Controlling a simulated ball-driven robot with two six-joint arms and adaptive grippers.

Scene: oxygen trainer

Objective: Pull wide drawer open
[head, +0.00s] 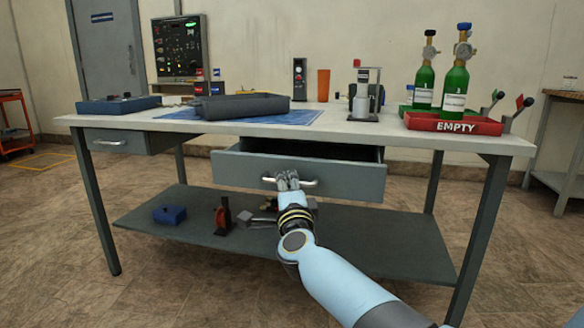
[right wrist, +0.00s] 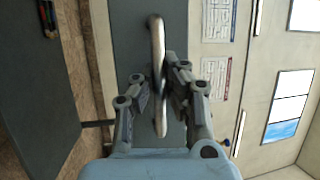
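The wide drawer (head: 230,168) under the middle of the table is pulled out part way, its dark inside showing above the grey front. Its pale bar handle (head: 308,183) is on the front. My right gripper (head: 288,178) is at the middle of this handle, its arm coming in from the lower right. In the right wrist view the handle (right wrist: 158,50) runs between the two fingers (right wrist: 160,85), which are closed around it. The fingers hide part of the handle. My left gripper is not in view.
A narrower drawer (head: 115,142) at the left is shut. The tabletop (head: 350,125) bears a dark tray (head: 240,106), a red EMPTY tray (head: 425,121) with green cylinders (head: 453,90), and other items.

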